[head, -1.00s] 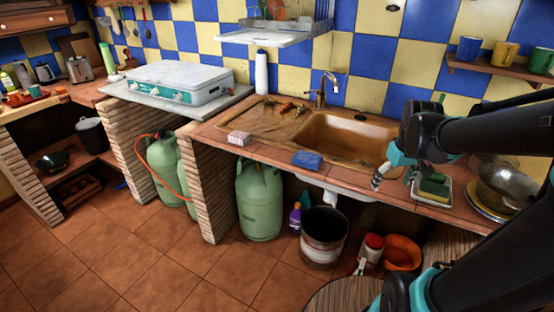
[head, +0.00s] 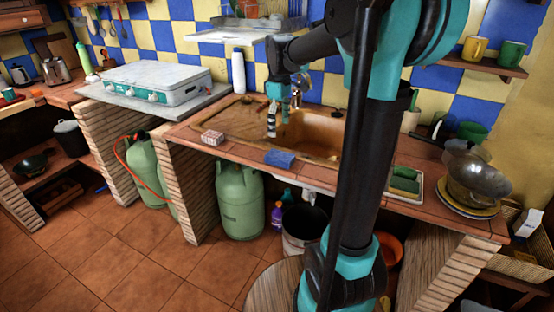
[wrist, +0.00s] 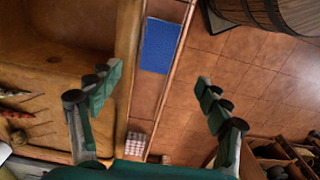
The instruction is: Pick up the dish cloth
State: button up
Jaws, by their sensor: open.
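A blue cloth (head: 280,159), which looks like the dish cloth, lies flat on the tiled front edge of the counter, before the sink. In the wrist view the blue cloth (wrist: 160,45) shows beyond the fingertips, between the lines of the two fingers. A small red-and-white checked item (head: 213,138) lies on the same edge further left; it also shows in the wrist view (wrist: 135,142). My gripper (head: 271,132) is above the sink area, behind the blue cloth in the head view. In the wrist view my gripper (wrist: 158,78) is open and empty, apart from the cloth.
The sink (head: 310,135) lies behind the cloth, with a tap beside my gripper. A white shelf (head: 240,33) hangs above. A tray with green sponges (head: 404,183) and a metal bowl (head: 477,182) stand to the right. A round wooden stool (head: 283,288) stands below.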

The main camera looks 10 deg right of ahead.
aim_at(280, 155)
notch_tip(280, 155, down, 12)
jog(key=shift+d+r, duration=0.15)
jog(key=shift+r, duration=0.05)
dwell(0.4)
jog(key=c, duration=1.2)
